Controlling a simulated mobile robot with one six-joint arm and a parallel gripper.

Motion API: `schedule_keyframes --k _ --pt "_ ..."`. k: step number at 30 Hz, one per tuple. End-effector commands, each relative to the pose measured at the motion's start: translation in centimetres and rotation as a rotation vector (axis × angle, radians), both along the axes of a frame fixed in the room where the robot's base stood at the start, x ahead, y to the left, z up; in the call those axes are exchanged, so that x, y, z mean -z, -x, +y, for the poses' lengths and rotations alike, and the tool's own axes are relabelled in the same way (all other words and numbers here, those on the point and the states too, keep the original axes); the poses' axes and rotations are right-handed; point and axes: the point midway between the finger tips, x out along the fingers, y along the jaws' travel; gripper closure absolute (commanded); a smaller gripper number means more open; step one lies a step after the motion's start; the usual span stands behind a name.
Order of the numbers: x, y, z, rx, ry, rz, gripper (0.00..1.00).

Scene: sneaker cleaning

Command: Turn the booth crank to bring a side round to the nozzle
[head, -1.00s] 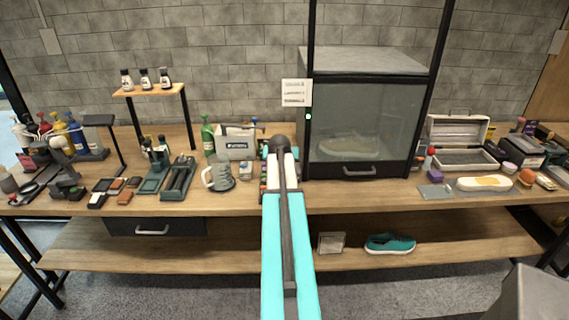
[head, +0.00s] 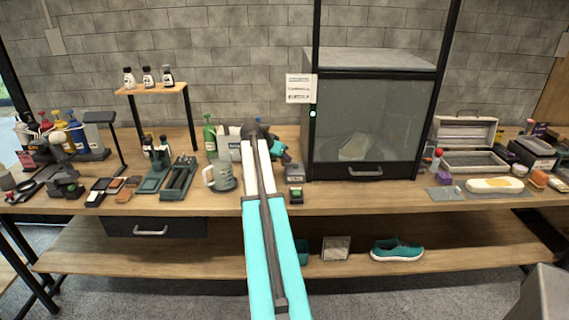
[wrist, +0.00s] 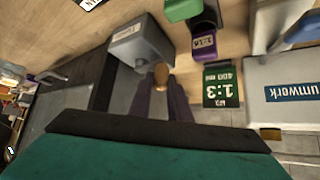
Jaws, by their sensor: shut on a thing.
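The booth (head: 316,140) is a dark-framed box with a glass front, on the bench right of my arm. A pale sneaker (head: 354,147) shows dimly behind the glass, turned partly end-on. In the wrist view, my gripper (wrist: 161,90) is shut on the brownish knob of the crank (wrist: 161,73). The crank's grey housing (wrist: 140,45) is beside the booth's dark side wall (wrist: 104,82). In the head view my gripper (head: 284,155) is just left of the booth, and my arm partly blocks that area; the crank cannot be made out clearly there.
A grey jug (head: 222,176) is left of my arm. An open case (head: 470,160) is right of the booth.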

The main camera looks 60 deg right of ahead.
Motion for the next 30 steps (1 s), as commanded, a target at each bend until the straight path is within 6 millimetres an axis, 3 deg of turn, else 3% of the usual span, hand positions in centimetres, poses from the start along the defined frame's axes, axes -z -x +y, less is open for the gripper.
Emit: schedule_keyframes --k 9,25,26,27,30 --pt "0.08 -0.87 -0.38 0.116 -0.002 -0.006 1.0" --pt "-0.02 -0.84 -0.43 0.139 -0.002 -0.006 1.0" --pt "-0.02 -0.84 -0.43 0.139 -0.002 -0.006 0.8" --pt "-0.03 -0.82 -0.44 0.14 -0.002 -0.006 0.76" --pt "-0.02 -0.71 -0.48 0.141 -0.002 -0.004 0.76"
